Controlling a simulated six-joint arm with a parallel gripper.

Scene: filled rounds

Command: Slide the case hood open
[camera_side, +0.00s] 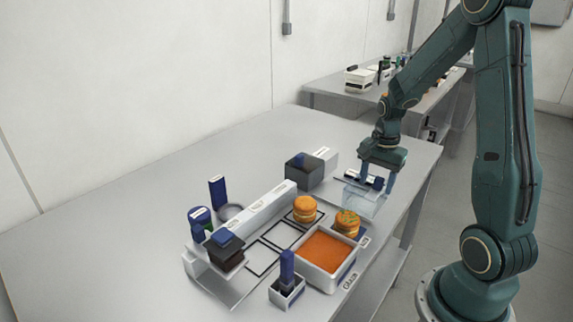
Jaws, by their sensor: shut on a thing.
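The case hood (364,200) is a clear, see-through box shape near the table's right edge. A dark bar with white marks lies across its top, right under my gripper. My gripper (375,181) reaches down over the hood from above and is shut on it. The exact grip spot is small and partly hidden by the fingers. How far the hood stands open cannot be told from this view.
Two filled buns (305,208) and (347,223) stand left of and in front of the hood. An orange-filled white tray (325,250) is nearer. A dark grey box (303,171) stands to the left. The table's left side (110,240) is clear.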

